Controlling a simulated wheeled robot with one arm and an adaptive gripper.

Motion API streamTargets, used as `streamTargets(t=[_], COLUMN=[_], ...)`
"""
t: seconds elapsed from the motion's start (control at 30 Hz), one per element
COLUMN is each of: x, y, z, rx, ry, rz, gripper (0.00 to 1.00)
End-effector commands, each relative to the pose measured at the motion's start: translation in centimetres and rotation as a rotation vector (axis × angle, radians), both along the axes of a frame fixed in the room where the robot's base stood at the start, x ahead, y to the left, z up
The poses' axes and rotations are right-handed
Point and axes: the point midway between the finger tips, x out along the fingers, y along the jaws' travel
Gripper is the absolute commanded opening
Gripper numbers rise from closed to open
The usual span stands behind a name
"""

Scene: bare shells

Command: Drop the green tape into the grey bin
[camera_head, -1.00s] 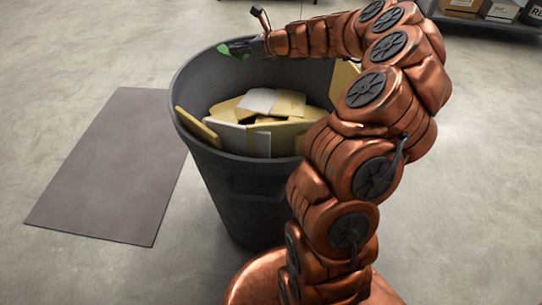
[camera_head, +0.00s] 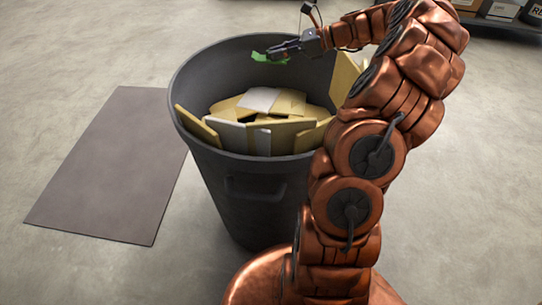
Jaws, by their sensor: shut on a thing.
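The green tape (camera_head: 262,57) is at the tips of my gripper (camera_head: 281,51), which is shut on it. Only part of the tape shows past the fingers. In the head view, the gripper and tape appear over the far part of the opening of the grey bin (camera_head: 240,175). The bin stands upright on the floor and holds several yellow and white flat pieces. How high the tape is above these pieces is hard to tell.
A dark flat mat (camera_head: 110,165) lies on the floor left of the bin. A shelf with boxes (camera_head: 500,10) stands at the top right. The concrete floor around the bin is otherwise clear. My copper arm hides the bin's right side.

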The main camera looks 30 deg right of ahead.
Motion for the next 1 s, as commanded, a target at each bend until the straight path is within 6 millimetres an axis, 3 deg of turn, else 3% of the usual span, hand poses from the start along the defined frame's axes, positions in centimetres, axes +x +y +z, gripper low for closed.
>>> streamTargets(t=[0.5, 0.97, 1.0], x=[0.0, 0.0, 0.0], y=[0.0, 0.0, 0.0], z=[-4.8, -5.4, -5.4], rx=[-0.001, 0.0, 0.0], ry=[0.001, 0.0, 0.0], rz=[0.0, -0.001, -0.001], gripper=[0.0, 0.0, 0.12])
